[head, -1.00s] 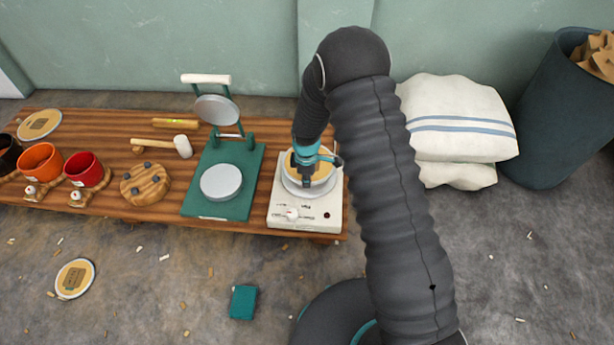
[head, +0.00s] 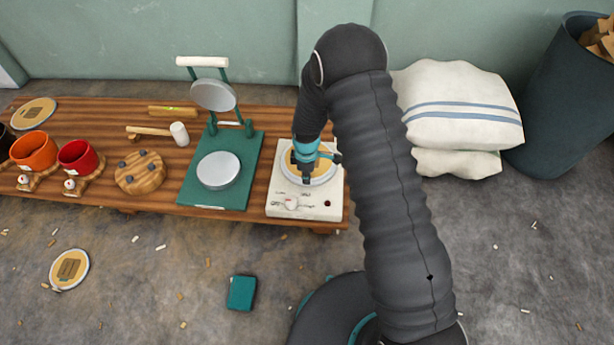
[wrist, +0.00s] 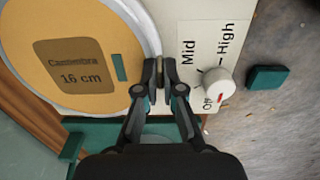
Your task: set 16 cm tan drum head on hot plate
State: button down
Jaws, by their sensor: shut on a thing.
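The 16 cm tan drum head (head: 321,171) has a white rim and appears to lie flat on the round plate of the white hot plate (head: 324,207). In the wrist view the drum head (wrist: 112,58) shows its brown "16 cm" label, and the white hot plate (wrist: 188,25) shows beside it. My gripper (head: 306,181) is over the front part of the drum head. In the wrist view my gripper (wrist: 160,78) is shut on the drum head's rim. The heating surface under the drum head is mostly hidden.
A green press (head: 246,180) stands left of the hot plate. Red (head: 78,157) and orange (head: 34,152) pots are farther left. Other tan drum heads lie on the bench's left end (head: 33,112) and the floor (head: 69,268). White sacks (head: 455,115) are at right.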

jog(key=shift+f+b, duration=0.25)
jog(key=shift+b, duration=0.15)
dwell(0.5)
jog(key=c, duration=1.2)
grip_release()
notch_tip(320, 180, up, 12)
